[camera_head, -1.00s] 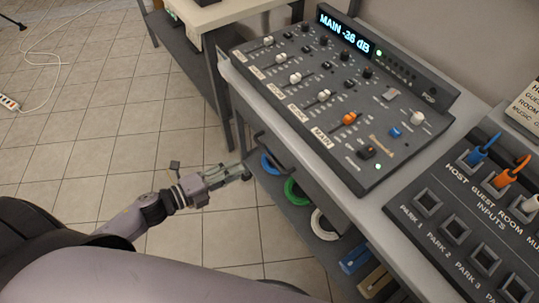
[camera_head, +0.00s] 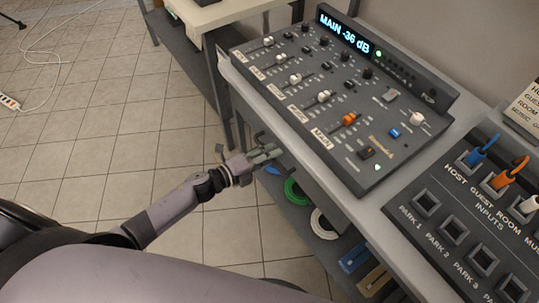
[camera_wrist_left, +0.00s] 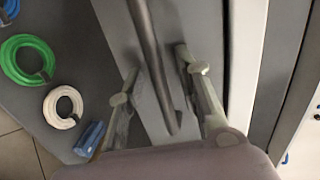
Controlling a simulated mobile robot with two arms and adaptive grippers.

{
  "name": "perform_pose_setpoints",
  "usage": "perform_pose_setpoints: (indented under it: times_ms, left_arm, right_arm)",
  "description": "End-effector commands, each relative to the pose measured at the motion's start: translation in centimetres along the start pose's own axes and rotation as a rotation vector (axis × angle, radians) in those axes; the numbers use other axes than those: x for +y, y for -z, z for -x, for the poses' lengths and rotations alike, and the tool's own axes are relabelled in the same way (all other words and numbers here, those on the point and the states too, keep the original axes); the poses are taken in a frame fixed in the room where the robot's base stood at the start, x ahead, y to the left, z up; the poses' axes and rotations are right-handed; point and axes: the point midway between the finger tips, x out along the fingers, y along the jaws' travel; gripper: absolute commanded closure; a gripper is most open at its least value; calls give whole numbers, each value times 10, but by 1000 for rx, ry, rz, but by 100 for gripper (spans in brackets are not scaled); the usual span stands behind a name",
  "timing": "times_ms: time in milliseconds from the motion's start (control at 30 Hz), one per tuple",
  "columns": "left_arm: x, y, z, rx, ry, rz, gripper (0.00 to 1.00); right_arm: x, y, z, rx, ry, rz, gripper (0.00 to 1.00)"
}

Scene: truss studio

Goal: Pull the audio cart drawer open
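The audio cart (camera_head: 405,205) carries the mixer on its top. Its drawer sits under the top, with a grey front (camera_wrist_left: 207,22) that looks closed. A dark bar handle (camera_wrist_left: 150,45) stands out from this front; in the head view the handle is mostly hidden by my gripper. My left gripper (camera_head: 270,154) is at the handle. In the left wrist view the gripper (camera_wrist_left: 157,72) is open, with one finger on each side of the bar and gaps showing between the fingers and the bar. My right gripper is not in view.
The mixer (camera_head: 340,110) and a patch panel (camera_head: 455,215) stand on the cart top. Green (camera_head: 292,191) and white (camera_head: 322,224) cable coils lie on the shelf below. Another table (camera_head: 215,15) stands behind.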

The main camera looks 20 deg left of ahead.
Motion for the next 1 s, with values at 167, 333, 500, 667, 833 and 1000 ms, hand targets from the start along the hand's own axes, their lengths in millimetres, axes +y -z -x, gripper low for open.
perform_pose_setpoints:
  times_ms: [167,333,500,667,833,1000]
  left_arm:
    - [0,0,0,0,0,0,77]
    - [0,0,0,0,0,0,88]
    - [0,0,0,0,0,0,99]
    - [0,0,0,0,0,0,100]
    - [0,0,1,0,0,0,100]
    - [0,0,1,0,0,0,100]
  right_arm:
    - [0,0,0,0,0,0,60]
    - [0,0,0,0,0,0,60]
    - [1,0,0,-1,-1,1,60]
    - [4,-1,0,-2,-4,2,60]
    - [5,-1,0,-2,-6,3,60]
    - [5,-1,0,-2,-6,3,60]
